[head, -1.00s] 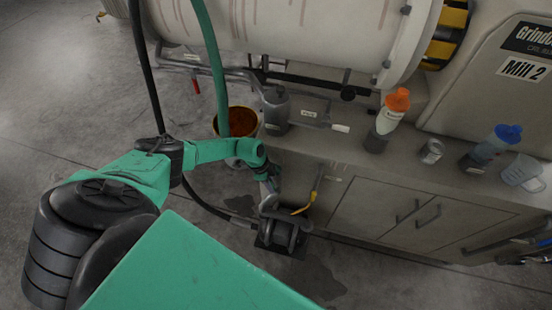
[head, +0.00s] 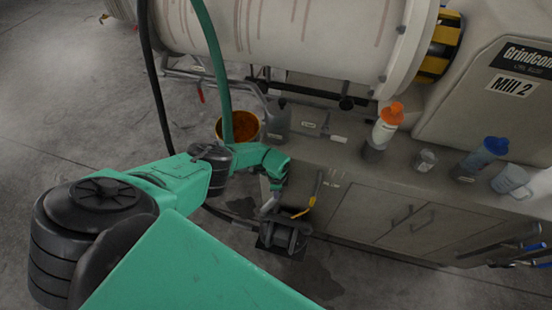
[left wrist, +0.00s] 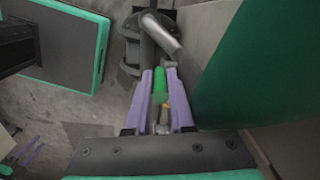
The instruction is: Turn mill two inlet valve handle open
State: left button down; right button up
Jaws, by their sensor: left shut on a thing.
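My left gripper (left wrist: 160,78) has purple fingers. They are closed around a green handle (left wrist: 160,84) in the left wrist view, beside a grey metal pipe (left wrist: 166,38). A small orange-yellow part shows just below the handle between the fingers. In the head view my left gripper (head: 269,207) is low in front of the cabinet, just above a dark pump-like unit (head: 284,238); its fingertips are too small to make out there. The sign "Mill 2" (head: 512,86) is on the housing at right. Purple strips at the lower left of the wrist view look like my right gripper (left wrist: 24,150).
A yellow-handled lever (head: 305,209) is close to the right of my left gripper. An orange-filled bucket (head: 238,126) stands behind the arm, with a green hose running down beside it. Bottles (head: 384,126) and a jug (head: 510,179) stand on the cabinet top. The floor at left is clear.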

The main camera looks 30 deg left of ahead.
pick_arm(q)
jog(key=c, duration=0.8)
grip_release()
jog(key=shift+d, duration=0.1)
notch_tip(320, 180, up, 7)
jog(key=p, duration=0.5)
jog(key=shift+f, duration=0.15)
notch_tip(320, 180, up, 8)
jog(key=p, duration=0.2)
jog(key=shift+d+f+p, duration=0.1)
jog(key=shift+f+p, duration=0.05)
jog(key=shift+p, duration=0.2)
